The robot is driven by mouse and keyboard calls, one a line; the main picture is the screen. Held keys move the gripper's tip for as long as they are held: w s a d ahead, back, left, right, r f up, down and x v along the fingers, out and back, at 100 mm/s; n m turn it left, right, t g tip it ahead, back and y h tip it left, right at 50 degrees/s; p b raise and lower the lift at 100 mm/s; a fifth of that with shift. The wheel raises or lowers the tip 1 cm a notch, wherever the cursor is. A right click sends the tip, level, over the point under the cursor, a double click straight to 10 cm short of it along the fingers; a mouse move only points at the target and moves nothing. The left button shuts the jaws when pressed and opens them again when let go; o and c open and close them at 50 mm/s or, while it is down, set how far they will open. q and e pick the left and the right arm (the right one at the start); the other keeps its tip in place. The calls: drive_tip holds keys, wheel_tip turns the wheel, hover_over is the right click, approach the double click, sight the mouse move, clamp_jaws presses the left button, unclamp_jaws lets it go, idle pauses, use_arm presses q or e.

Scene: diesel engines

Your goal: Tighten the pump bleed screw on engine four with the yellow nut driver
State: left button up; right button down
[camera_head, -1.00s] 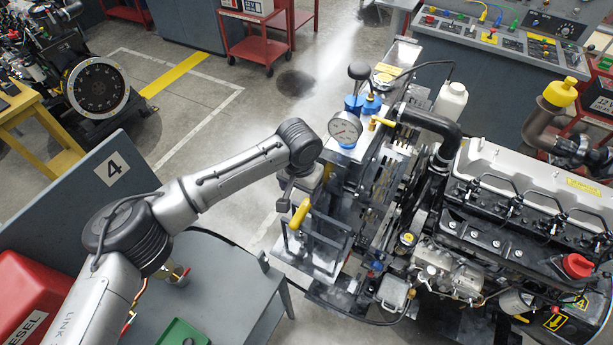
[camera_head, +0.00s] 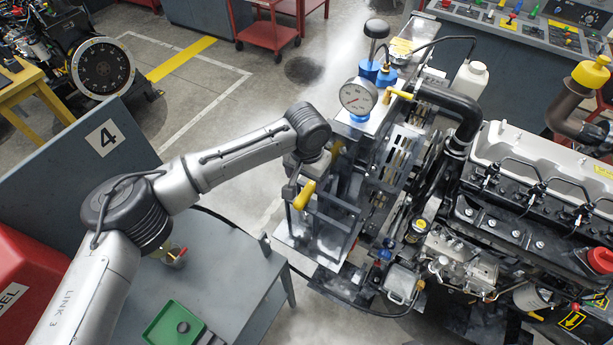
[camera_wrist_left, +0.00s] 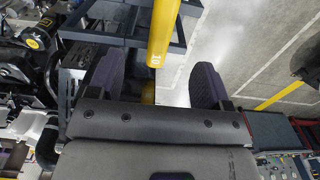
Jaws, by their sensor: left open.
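The yellow nut driver (camera_head: 304,195) stands handle-up at a dark metal frame on the near left end of engine four (camera_head: 535,210). My left gripper (camera_head: 300,178) is just behind the handle, partly hidden by its own wrist. In the left wrist view, the open fingers (camera_wrist_left: 156,84) stand either side of the line of the yellow handle (camera_wrist_left: 163,35), which is marked 10. Its visible end is just beyond the fingertips, and I see no grip on it. The injection pump area (camera_head: 455,268) shows on the engine's near side; I cannot make out the bleed screw. My right gripper is not in view.
A grey bench (camera_head: 225,265) with a green tray (camera_head: 172,322) and a number 4 panel (camera_head: 70,165) is at left. Open floor lies beyond the arm.

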sight(306, 190)
use_arm(q)
drive_tip(key=shift+f+b, duration=0.4)
drive_tip(key=shift+f, duration=2.55)
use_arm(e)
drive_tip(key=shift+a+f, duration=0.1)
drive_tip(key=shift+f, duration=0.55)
use_arm(q)
drive_tip(key=shift+p, duration=0.35)
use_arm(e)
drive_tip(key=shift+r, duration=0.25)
use_arm(q)
drive_tip(key=shift+p, duration=0.4)
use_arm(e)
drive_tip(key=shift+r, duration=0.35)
